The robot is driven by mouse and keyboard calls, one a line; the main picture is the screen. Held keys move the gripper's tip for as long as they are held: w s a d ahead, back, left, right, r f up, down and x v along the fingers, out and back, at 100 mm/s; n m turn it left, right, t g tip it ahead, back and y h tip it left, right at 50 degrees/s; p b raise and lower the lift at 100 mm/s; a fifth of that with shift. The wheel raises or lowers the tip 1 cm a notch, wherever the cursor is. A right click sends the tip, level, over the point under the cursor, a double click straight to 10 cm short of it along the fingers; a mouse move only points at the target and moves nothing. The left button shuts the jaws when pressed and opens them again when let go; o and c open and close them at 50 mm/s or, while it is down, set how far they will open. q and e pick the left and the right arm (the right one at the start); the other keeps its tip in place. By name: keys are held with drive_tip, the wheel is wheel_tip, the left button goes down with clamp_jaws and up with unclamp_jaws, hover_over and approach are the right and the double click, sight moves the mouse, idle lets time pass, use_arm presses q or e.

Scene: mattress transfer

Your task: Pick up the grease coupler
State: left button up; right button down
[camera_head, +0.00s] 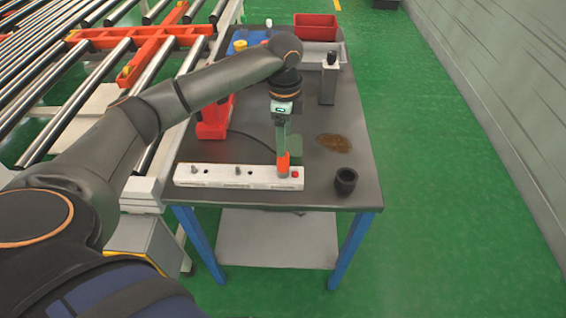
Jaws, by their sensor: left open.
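I cannot tell for sure which object is the grease coupler. A short dark hollow cylinder (346,181) stands upright near the table's front right corner. A small orange-red piece (283,165) stands upright at the right end of a white power strip (222,176). My left gripper (287,147) points down over the table, open, just above the orange-red piece and to the left of the dark cylinder. Its fingers partly overlap the top of the orange-red piece, so contact cannot be told. My right gripper is not in view.
The dark table (255,148) also bears a red tool (213,120) with a black cable, a brown patch (334,143), a grey box-shaped holder (328,82) and a red bin (316,27) at the back. A roller conveyor (60,75) adjoins on the left. Green floor is free on the right.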

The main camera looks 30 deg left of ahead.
sight(283, 166)
use_arm(q)
wheel_tip(283, 166, down, 5)
drive_tip(key=shift+r, duration=0.1)
drive_tip(key=f, duration=0.2)
drive_tip(key=s+f, duration=0.1)
drive_tip(key=f, duration=0.1)
drive_tip(key=shift+d+f, duration=0.1)
drive_tip(key=shift+f, duration=0.5)
clamp_jaws()
drive_tip(key=shift+w, duration=0.1)
